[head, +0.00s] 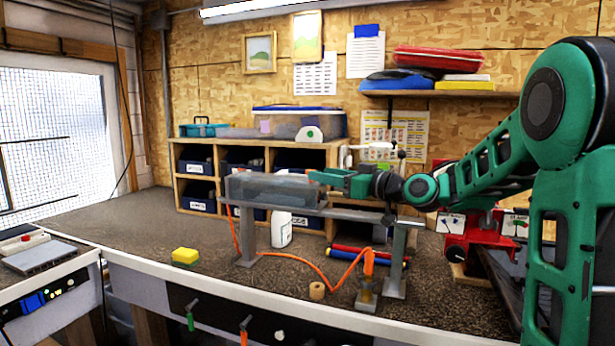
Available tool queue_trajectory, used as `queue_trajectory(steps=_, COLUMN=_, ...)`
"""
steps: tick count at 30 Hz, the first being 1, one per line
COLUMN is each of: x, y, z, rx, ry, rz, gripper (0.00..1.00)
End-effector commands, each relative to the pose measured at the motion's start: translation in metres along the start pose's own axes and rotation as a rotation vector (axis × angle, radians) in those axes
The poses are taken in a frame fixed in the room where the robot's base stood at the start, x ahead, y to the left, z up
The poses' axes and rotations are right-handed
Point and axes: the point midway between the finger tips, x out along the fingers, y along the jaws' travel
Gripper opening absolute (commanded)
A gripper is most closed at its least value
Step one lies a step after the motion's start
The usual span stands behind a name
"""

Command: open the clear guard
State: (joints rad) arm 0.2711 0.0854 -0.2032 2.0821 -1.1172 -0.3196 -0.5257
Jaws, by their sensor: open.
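The clear guard (275,190) is a see-through, greyish box-like cover on top of a grey metal stand (300,211) on the workbench. It appears to be lowered over the stand's top. My gripper (318,177) reaches in from the right and its fingertips are at the guard's upper right end. The gripper is open. I cannot tell whether the fingers touch the guard. What lies under the guard is blurred.
An orange hose (310,262) runs under the stand. A white bottle (280,229), a yellow sponge (185,256) and a tape roll (317,291) are nearby. Cubbies (255,145) stand behind and a red vise (472,243) at right.

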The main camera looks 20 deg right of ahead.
Motion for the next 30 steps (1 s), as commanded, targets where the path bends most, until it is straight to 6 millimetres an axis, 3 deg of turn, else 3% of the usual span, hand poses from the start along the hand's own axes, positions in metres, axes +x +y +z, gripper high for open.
queue_trajectory(steps=3, x=0.022, y=-0.001, z=0.001, rx=-0.001, ry=-0.001, rz=-0.004, gripper=0.40)
queue_trajectory(steps=9, x=0.046, y=-0.001, z=0.000, rx=0.000, ry=-0.001, rz=-0.002, gripper=0.40)
queue_trajectory(steps=22, x=0.056, y=-0.001, z=0.000, rx=0.000, ry=-0.001, rz=-0.001, gripper=0.40)
queue_trajectory(steps=23, x=0.056, y=-0.001, z=0.000, rx=0.000, ry=-0.001, rz=-0.001, gripper=0.38)
queue_trajectory(steps=27, x=0.056, y=-0.001, z=0.000, rx=0.000, ry=-0.001, rz=-0.001, gripper=0.04)
queue_trajectory(steps=30, x=0.056, y=-0.001, z=0.000, rx=-0.001, ry=-0.001, rz=0.000, gripper=0.00)
